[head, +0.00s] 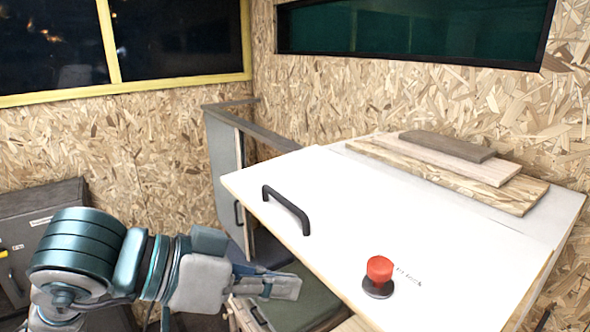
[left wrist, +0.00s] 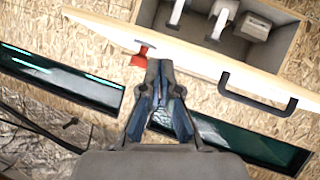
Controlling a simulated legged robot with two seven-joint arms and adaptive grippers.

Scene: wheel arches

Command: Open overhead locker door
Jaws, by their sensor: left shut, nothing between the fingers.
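The overhead locker door (head: 330,210) is a white panel with a pale wooden edge, slanting across the right of the head view. It carries a black bar handle (head: 287,210) and a red knob (head: 379,270) on a dark base. In the left wrist view the door (left wrist: 190,58) stands away from the locker (left wrist: 286,48), whose inside shows. The handle (left wrist: 256,93) and knob (left wrist: 140,56) also show there. My left gripper (head: 290,287) is shut and empty, below and left of the door's near edge in the head view. Contact with the door cannot be told. My right gripper is out of view.
Stacked boards (head: 450,165) lie on the locker top. Pale objects (left wrist: 222,18) sit inside the locker. A grey cabinet (head: 225,165) stands behind the door, and a dark grey case (head: 40,235) is at left. Chipboard walls with windows close off the back.

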